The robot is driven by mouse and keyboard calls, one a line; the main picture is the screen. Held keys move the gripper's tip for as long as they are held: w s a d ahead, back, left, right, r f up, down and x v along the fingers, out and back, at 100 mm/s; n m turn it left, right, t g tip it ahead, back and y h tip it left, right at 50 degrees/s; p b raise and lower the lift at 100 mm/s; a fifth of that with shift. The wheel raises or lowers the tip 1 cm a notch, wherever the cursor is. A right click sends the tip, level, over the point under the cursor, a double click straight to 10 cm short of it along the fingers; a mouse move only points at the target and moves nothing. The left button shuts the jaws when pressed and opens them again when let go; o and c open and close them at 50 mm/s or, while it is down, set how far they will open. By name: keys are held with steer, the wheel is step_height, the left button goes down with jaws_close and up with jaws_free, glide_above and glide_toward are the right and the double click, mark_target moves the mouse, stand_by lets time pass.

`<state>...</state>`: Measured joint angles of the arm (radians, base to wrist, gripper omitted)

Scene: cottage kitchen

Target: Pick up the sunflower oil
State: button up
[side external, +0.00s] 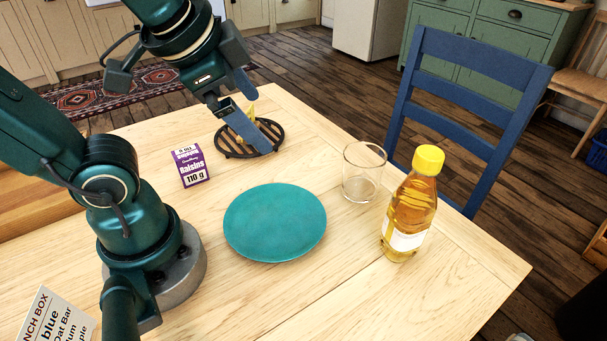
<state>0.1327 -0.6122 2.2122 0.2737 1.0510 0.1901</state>
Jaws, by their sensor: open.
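The sunflower oil (408,212) is a clear bottle of golden oil with a yellow cap and a pale label. It stands upright near the right edge of the wooden table in the side external view. My gripper (259,126) is far to its left and further back, over a round black slatted trivet (229,148). The jaws are open, pointing down. A small yellow thing (251,112) shows by the jaws, partly hidden by a finger; I cannot tell what it is or whether it touches them.
A drinking glass (363,172) stands close to the bottle's left. A teal plate (275,223) lies mid-table, and a purple raisins box (190,166) stands left of it. A lunch box note (55,318) is at the front left. A blue chair (468,92) stands behind the table's right edge.

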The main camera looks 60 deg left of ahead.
steer(key=w+m+t+y, duration=0.2)
steer(key=w+m, duration=0.2)
steer(key=m, duration=0.3)
steer(key=m+t+h, duration=0.5)
steer(key=m+h, duration=0.2)
steer(key=m, duration=2)
glide_above(392, 225)
steer(key=shift+w+d+r, duration=0.2)
steer(key=shift+w+r, duration=0.1)
steer(key=shift+w, duration=0.1)
step_height(392, 225, down, 16)
steer(key=shift+a+f, duration=0.1)
steer(key=shift+f, duration=0.05)
steer(key=shift+w+f, duration=0.15)
steer(key=shift+f, duration=0.65)
steer(key=shift+x, duration=2.5)
steer(key=shift+r, duration=0.1)
steer(key=shift+c, duration=0.3)
jaws_close()
